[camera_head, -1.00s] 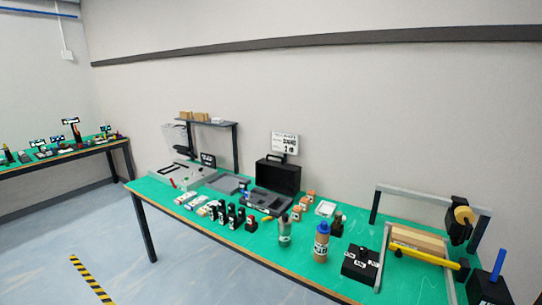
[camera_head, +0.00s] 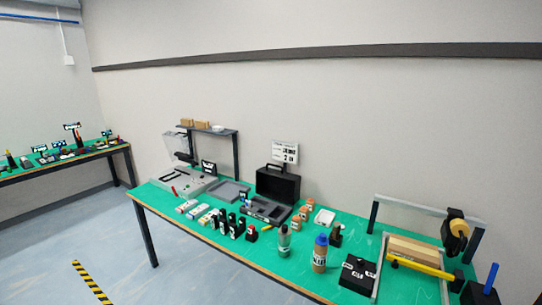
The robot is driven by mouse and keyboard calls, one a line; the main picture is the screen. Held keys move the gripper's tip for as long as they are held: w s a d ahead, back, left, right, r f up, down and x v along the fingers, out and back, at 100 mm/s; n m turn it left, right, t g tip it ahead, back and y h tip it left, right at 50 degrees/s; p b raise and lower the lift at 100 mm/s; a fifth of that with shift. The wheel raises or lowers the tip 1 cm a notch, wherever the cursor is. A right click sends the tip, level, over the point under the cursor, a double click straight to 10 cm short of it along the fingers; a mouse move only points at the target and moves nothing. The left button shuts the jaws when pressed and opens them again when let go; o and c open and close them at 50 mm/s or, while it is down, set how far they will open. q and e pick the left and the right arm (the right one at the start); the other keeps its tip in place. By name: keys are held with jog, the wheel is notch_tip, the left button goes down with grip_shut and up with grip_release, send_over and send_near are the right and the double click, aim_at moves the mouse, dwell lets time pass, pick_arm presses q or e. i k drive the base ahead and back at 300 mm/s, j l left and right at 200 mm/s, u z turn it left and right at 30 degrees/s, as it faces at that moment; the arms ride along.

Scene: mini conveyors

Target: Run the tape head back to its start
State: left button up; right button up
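The tape head (camera_head: 455,234) is a black block with an orange-tan tape roll. It hangs near the right end of a grey gantry rail (camera_head: 412,207) at the right of the green table. Below it a tan carton (camera_head: 416,247) lies between two grey side rails, with a yellow bar (camera_head: 420,265) along its near side. Neither of my grippers is in view.
The green table (camera_head: 345,219) also holds a black box with white labels (camera_head: 357,274), a blue-capped bottle (camera_head: 320,253), a grey bottle (camera_head: 284,242), an open black case (camera_head: 278,186) and a blue-handled black block (camera_head: 484,288). Open floor lies at the left.

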aim_at(455, 230)
jog(key=z, duration=1.5)
